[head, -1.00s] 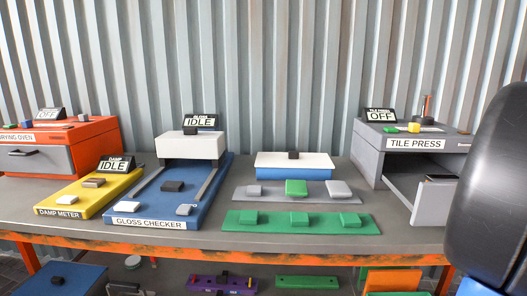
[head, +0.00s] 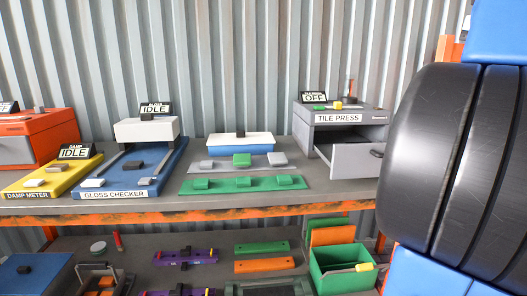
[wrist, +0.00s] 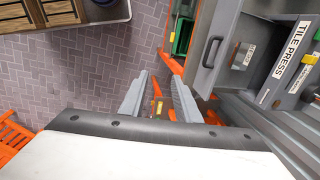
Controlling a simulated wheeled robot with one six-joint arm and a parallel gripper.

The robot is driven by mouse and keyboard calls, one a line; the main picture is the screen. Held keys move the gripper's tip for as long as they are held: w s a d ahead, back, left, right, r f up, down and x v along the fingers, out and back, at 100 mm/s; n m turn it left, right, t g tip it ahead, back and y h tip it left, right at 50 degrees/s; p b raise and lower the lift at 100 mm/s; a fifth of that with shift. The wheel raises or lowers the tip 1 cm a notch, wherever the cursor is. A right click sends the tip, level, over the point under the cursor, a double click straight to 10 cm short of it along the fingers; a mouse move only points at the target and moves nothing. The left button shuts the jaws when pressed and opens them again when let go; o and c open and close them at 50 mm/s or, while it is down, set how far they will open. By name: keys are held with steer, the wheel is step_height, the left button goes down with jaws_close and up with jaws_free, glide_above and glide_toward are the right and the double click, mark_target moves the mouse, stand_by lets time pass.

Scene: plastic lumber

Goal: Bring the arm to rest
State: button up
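My gripper (wrist: 158,100) shows in the wrist view with its two grey fingers apart and nothing held between them. It hangs over the floor beside the orange rack frame, left of the tile press (wrist: 270,60). In the head view a large black and blue part of my arm fills the right side. My gripper itself is out of the head view.
The tile press (head: 335,118) has its drawer (head: 356,163) open. The gloss checker (head: 128,180), yellow damp meter (head: 45,178) and green strip (head: 240,184) line the bench. A green bin (head: 335,270) stands on the lower shelf. Brick floor (wrist: 90,70) is open at left.

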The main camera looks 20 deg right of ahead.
steer(key=w+a+f+n+t, duration=0.1)
steer(key=w+a+f+n, duration=0.35)
steer(key=a+f, duration=0.45)
steer(key=w+a+f+n, duration=0.4)
steer(key=a+f+n, duration=0.25)
steer(key=f, duration=0.35)
steer(key=s+a+f+n+t, duration=0.1)
steer(key=s+a+f+n, duration=0.1)
steer(key=a+f+n, duration=0.2)
steer(key=s+a+f+n, duration=0.2)
steer(key=a+f+n, duration=0.3)
steer(key=a+f, duration=0.5)
step_height(320, 180, down, 8)
steer(key=shift+s+a+r+n+t, duration=0.1)
steer(key=shift+s+a+n+t, duration=0.05)
steer(key=shift+s+n+t, duration=0.2)
